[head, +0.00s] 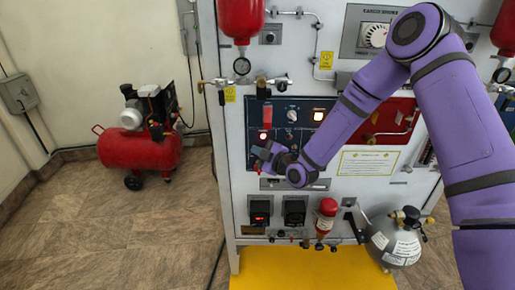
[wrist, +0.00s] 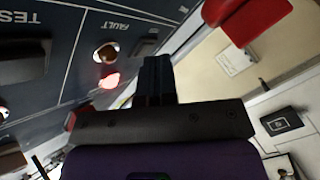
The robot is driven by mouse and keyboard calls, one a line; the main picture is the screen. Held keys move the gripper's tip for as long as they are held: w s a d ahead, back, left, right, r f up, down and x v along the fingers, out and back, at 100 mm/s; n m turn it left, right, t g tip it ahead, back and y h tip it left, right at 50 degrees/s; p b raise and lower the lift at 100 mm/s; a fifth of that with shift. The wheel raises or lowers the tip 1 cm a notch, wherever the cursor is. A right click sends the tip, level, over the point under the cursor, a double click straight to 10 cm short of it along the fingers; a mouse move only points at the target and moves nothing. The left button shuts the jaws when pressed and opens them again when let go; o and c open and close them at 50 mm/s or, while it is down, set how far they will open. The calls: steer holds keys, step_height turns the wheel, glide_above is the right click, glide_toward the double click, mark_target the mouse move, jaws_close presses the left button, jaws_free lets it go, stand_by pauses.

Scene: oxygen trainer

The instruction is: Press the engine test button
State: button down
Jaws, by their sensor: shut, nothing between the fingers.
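My gripper (head: 263,153) is shut and empty, at the left edge of the dark blue control panel (head: 291,112) in the head view. In the wrist view its dark fingers (wrist: 154,70) are together and point toward the panel. A partly cut-off label reading "TES" stands at upper left there, beside a dark block-shaped control (wrist: 22,62). Nearer the fingers is a round lamp marked "FAULT" (wrist: 106,53) with a red glow beside it. I cannot tell for sure which control is the engine test button. No contact with a control is visible.
A red cylinder (head: 240,18) hangs above. A red compressor (head: 140,145) stands on the floor at left.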

steer(key=shift+s, duration=0.75)
steer(key=shift+s, duration=0.1)
steer(key=shift+s+a, duration=0.1)
steer(key=shift+s, duration=2.3)
steer(key=shift+r, duration=0.1)
